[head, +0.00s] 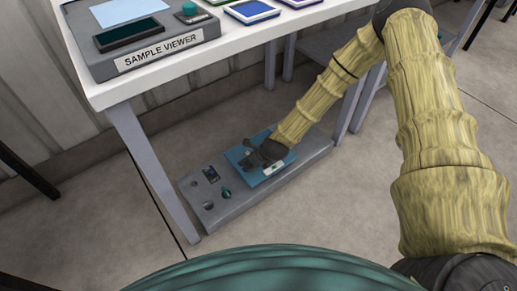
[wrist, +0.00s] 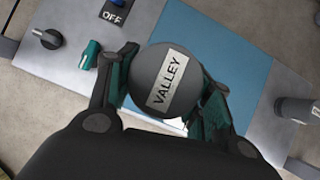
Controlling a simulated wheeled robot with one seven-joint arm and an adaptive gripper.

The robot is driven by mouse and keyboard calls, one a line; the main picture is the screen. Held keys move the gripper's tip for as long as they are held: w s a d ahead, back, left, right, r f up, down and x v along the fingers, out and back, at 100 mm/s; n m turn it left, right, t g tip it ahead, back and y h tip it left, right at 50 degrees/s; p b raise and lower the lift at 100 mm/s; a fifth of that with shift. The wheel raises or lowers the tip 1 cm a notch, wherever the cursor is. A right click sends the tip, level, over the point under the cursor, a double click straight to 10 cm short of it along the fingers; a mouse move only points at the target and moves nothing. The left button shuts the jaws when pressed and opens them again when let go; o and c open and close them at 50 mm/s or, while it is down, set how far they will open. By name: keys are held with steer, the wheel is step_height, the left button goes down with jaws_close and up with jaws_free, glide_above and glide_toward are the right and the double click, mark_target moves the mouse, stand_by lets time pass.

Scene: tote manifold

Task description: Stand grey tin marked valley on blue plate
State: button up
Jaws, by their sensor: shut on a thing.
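The grey tin (wrist: 178,68) shows in the wrist view from above, with a white VALLEY label on its round top. My gripper (wrist: 166,92) is shut on it, one finger at each side. It also shows in the head view (head: 262,155), low over the blue plate, where the tin is hard to make out. The blue plate (wrist: 236,50) lies beneath and around the tin in the wrist view and on the grey low platform in the head view (head: 236,154). I cannot tell whether the tin's base touches the plate.
The grey platform (head: 222,214) lies on the floor under a white table (head: 234,32). Left of the plate are an OFF switch (wrist: 112,14), a green knob (wrist: 90,55) and a black knob (wrist: 48,38). A grey post (wrist: 294,110) stands right. A SAMPLE VIEWER box (head: 150,52) sits on the table.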

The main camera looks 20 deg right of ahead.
steer(key=w+d+b, duration=0.1)
steer(key=w+d, duration=0.1)
steer(key=w, duration=0.1)
steer(key=w+d+f+b, duration=0.1)
steer(key=w+d, duration=0.1)
steer(key=w, duration=0.1)
steer(key=w+d+b, duration=0.2)
steer(key=w, duration=0.1)
steer(key=shift+w+f, duration=0.15)
steer(key=shift+w, duration=0.15)
steer(key=shift+w+d+f+b, duration=0.1)
steer(key=shift+w+f+b, duration=0.05)
steer(key=shift+f+b, duration=0.6)
steer(key=shift+w+d+f+b, duration=0.15)
steer(key=shift+f+b, duration=0.35)
steer(key=shift+f, duration=0.45)
steer(key=shift+f, duration=0.15)
steer(key=o, duration=1.1)
steer(key=shift+r, duration=0.35)
steer(key=p+v, duration=0.5)
steer(key=v, duration=0.6)
steer(key=shift+s+r, duration=0.2)
steer(key=shift+r, duration=0.1)
